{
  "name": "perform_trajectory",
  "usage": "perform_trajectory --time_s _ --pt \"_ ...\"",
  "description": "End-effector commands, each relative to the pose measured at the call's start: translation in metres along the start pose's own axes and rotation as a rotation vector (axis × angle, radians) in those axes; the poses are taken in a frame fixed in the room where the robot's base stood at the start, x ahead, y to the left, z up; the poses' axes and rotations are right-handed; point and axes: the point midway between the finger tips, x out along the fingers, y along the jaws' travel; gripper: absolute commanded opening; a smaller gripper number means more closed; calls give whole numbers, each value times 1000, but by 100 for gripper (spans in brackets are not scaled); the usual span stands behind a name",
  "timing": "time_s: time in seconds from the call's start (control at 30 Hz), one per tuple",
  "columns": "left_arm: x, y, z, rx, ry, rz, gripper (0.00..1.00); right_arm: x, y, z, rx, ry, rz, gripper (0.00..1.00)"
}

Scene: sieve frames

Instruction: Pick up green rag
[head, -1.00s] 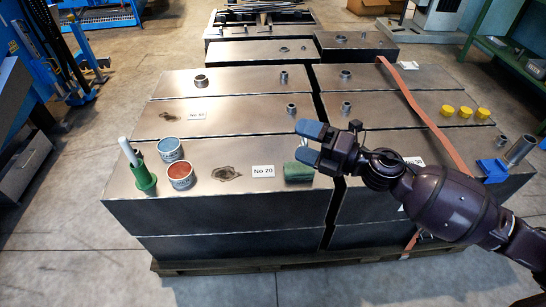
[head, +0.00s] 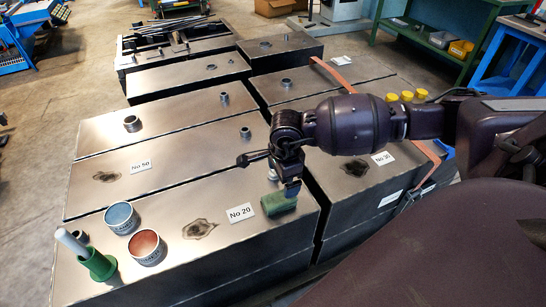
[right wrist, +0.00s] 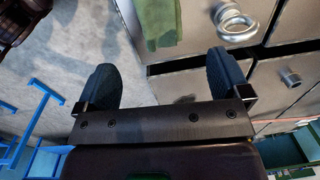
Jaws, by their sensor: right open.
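The green rag (head: 279,204) is folded into a small block on top of the metal box labelled No 20, near its right end. My right gripper (head: 291,190) is just above and behind it in the head view and covers a bit of its surroundings. In the right wrist view the rag (right wrist: 160,20) is at the top edge, partly cut off, beyond the open fingertips (right wrist: 166,72) and roughly between their lines. The gripper is open and empty. My left gripper is not in view.
A metal ring fitting (right wrist: 235,20) stands close to the rag. A blue can (head: 121,217), a red can (head: 146,247) and a green holder with a white stick (head: 97,264) stand at the left end. Yellow caps (head: 406,96) are farther right.

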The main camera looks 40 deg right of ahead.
Motion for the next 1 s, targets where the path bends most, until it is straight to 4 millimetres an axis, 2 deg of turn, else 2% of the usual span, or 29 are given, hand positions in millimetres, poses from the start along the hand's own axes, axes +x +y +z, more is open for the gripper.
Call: perform_trajectory --time_s 0.17,0.33,0.47,0.67,1.0 --pt "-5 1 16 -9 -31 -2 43 14 1 0 -12 1 7 95" --pt "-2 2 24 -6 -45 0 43 39 2 1 -10 0 10 95" --pt "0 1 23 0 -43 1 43 55 2 1 -10 -1 10 95" --pt "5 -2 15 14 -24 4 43 64 1 2 -11 -3 7 95" --pt "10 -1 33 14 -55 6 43 107 0 5 -9 -2 9 95"
